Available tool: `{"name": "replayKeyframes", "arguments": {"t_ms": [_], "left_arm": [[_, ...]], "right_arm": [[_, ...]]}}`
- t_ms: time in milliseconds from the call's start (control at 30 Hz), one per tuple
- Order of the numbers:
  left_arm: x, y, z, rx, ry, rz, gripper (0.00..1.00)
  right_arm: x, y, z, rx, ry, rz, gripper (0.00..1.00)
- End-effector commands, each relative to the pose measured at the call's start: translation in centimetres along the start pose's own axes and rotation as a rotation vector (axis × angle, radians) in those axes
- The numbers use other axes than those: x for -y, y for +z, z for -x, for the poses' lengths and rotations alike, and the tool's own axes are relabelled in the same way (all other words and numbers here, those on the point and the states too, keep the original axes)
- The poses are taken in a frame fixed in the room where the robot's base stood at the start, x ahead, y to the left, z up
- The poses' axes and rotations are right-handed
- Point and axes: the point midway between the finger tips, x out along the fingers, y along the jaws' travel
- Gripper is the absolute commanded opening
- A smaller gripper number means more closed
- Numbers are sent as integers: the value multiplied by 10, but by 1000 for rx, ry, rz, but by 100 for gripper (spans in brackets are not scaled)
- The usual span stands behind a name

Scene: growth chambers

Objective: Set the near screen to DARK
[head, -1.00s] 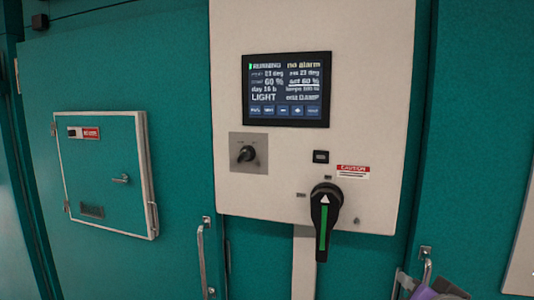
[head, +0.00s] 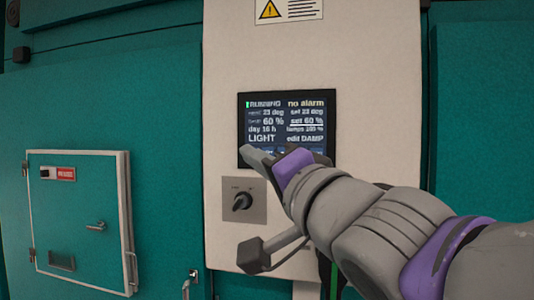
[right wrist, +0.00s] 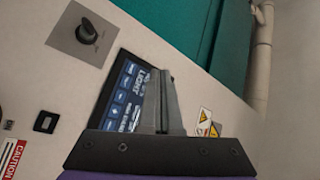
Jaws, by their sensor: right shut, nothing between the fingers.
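The near screen (head: 287,120) is a dark display on a pale panel. It reads RUNNING, no alarm, day 16 h, LIGHT and edit DAMP, with "set 60 %" underlined. My right gripper (head: 246,153) is shut and empty, its tips at the screen's lower left corner. It hides much of the button row along the bottom; whether it touches the screen I cannot tell. In the right wrist view the screen (right wrist: 121,88) shows tilted, with the shut fingers (right wrist: 160,75) over part of it. My left gripper is not in view.
A rotary switch (head: 242,201) sits below the screen's left side. A small teal hatch (head: 80,215) with a handle is at the left. A caution label (right wrist: 12,160) and a small black socket (right wrist: 46,122) show in the right wrist view.

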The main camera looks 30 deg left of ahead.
Motion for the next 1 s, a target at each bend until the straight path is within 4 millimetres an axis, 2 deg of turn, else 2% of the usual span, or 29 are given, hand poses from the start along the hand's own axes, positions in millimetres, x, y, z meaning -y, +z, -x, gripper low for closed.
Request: {"name": "replayKeyframes", "arguments": {"t_ms": [267,733,1000], "left_arm": [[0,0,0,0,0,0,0],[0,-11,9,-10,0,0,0],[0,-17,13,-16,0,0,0]], "right_arm": [[-4,-4,-6,-2,2,4,0],[-34,-37,-49,-2,2,5,0],[-44,-45,-60,-2,3,2,0]]}}
